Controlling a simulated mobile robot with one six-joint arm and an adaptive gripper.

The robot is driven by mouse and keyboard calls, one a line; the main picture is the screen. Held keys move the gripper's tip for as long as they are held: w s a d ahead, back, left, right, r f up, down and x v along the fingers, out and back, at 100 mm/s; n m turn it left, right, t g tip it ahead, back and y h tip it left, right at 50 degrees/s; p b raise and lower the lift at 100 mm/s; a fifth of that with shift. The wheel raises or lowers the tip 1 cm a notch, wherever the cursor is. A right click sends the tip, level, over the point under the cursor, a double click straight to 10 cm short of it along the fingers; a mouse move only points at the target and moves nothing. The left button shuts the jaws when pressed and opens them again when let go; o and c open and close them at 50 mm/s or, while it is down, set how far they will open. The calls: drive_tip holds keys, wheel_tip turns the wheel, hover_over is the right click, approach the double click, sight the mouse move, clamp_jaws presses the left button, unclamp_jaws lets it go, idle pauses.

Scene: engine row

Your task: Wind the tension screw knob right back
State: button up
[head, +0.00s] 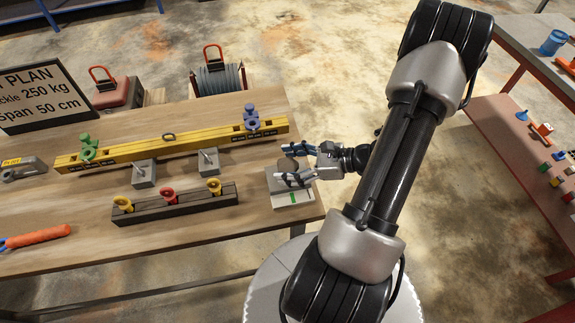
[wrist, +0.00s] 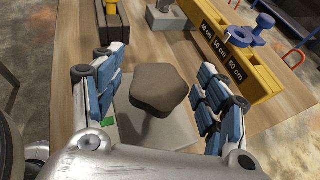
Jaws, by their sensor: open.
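The tension screw knob (wrist: 160,88) is a dark brown, lobed knob in the middle of the wrist view. It stands above a light grey block (head: 290,200) with a green mark, at the table's right end. In the head view the knob (head: 288,164) is small and partly covered by my fingers. My gripper (head: 291,167) is open, with one blue-padded finger on each side of the knob. In the wrist view gaps show between the knob and both fingers of my gripper (wrist: 148,84). The screw under the knob is mostly hidden.
A yellow beam (head: 190,143) with green and blue shackles lies on grey stands left of the block. A dark rack (head: 180,206) with yellow and red eye pieces is nearer. An orange-handled tool (head: 40,236) and a sign (head: 45,95) are farther left.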

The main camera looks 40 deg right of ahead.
drive_tip(key=shift+w+a+f, duration=0.1)
drive_tip(key=shift+w+a, duration=0.05)
drive_tip(key=shift+w, duration=0.05)
drive_tip(key=shift+c, duration=0.6)
drive_tip(key=c, duration=1)
drive_tip(key=shift+o, duration=0.2)
drive_tip(key=shift+y, duration=0.3)
